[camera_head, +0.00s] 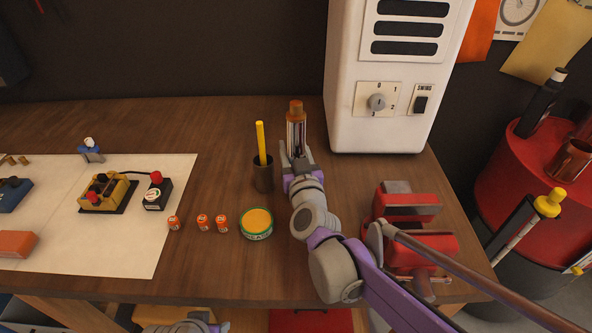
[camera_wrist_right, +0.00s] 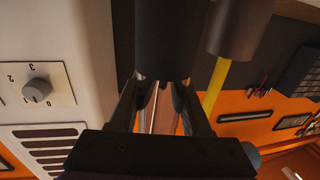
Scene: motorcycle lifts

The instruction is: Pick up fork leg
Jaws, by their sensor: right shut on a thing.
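My right gripper (camera_head: 297,150) is at the back of the workbench, left of the white machine. It is shut on an upright, slim part with a brownish-orange top (camera_head: 296,108) and a silver shaft, which I take to be the fork leg. In the right wrist view the fingers (camera_wrist_right: 160,105) close around silver and copper-coloured lengths, beside a black cylindrical section (camera_wrist_right: 168,40). My wrist hides its lower end in the head view, so I cannot tell whether it touches the bench.
A dark cup (camera_head: 263,175) with a yellow stick stands just left of my right gripper. The white machine (camera_head: 385,110) is close on the right. A red vise (camera_head: 410,225) sits beside my right arm. A round tin (camera_head: 257,223) and small orange cans (camera_head: 204,222) stand in front.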

